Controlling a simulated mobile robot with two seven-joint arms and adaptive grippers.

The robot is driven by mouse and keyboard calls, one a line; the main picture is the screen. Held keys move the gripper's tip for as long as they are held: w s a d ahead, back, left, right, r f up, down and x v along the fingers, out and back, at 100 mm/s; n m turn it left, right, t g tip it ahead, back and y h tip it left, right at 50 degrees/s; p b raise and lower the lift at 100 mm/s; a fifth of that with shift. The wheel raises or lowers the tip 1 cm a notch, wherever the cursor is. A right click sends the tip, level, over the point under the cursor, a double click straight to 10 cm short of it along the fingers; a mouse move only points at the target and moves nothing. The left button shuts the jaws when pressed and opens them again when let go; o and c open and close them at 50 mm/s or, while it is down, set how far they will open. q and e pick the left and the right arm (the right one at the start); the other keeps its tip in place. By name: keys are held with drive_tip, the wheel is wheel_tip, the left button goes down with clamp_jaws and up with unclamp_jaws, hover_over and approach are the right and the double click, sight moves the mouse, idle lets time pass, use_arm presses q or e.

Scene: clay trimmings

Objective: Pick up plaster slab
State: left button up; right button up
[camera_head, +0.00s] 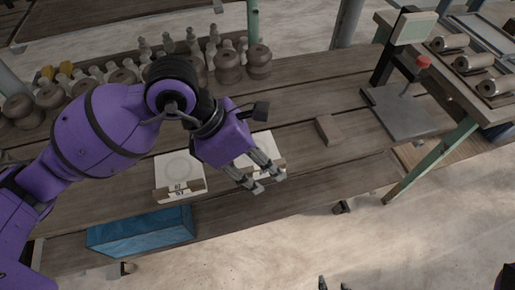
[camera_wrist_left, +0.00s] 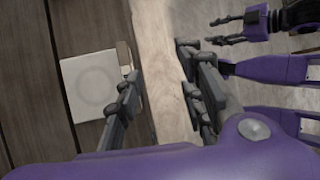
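A white square plaster slab (camera_head: 178,166) with a faint ring lies on the wooden bench, left of my left gripper. A second white slab (camera_head: 262,141) lies partly hidden behind that gripper. Each has a small wooden piece at its front edge. My left gripper (camera_head: 268,182) is open and empty, its fingers over the front of the second slab. The left wrist view shows one ringed slab (camera_wrist_left: 90,84) left of the fingers; the near finger overlaps its edge in the picture. My right gripper (camera_wrist_left: 224,31) is open and empty, away from the bench; only its fingertips show in the head view (camera_head: 334,284).
A blue box (camera_head: 140,232) stands at the front left. Several clay pots (camera_head: 228,66) line the back. A small brown block (camera_head: 328,129) and a grey plate (camera_head: 408,112) lie to the right. The bench between slab and block is clear.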

sight(248, 169)
use_arm(q)
drive_tip(key=shift+t+y, duration=0.7)
drive_tip(key=shift+y, duration=0.1)
drive_tip(key=w+a, duration=0.2)
drive_tip(key=w, duration=0.1)
drive_tip(key=shift+w+a+r, duration=0.2)
drive_tip(key=shift+w+a, duration=0.05)
drive_tip(key=shift+a, duration=0.15)
drive_tip(key=shift+w+f, duration=0.1)
drive_tip(key=shift+f, duration=0.15)
drive_tip(key=x, duration=0.6)
drive_tip(key=shift+d+f, duration=0.15)
drive_tip(key=shift+w+d+f, duration=0.1)
drive_tip(key=shift+f, duration=0.15)
drive_tip(key=shift+f, duration=0.25)
clamp_jaws()
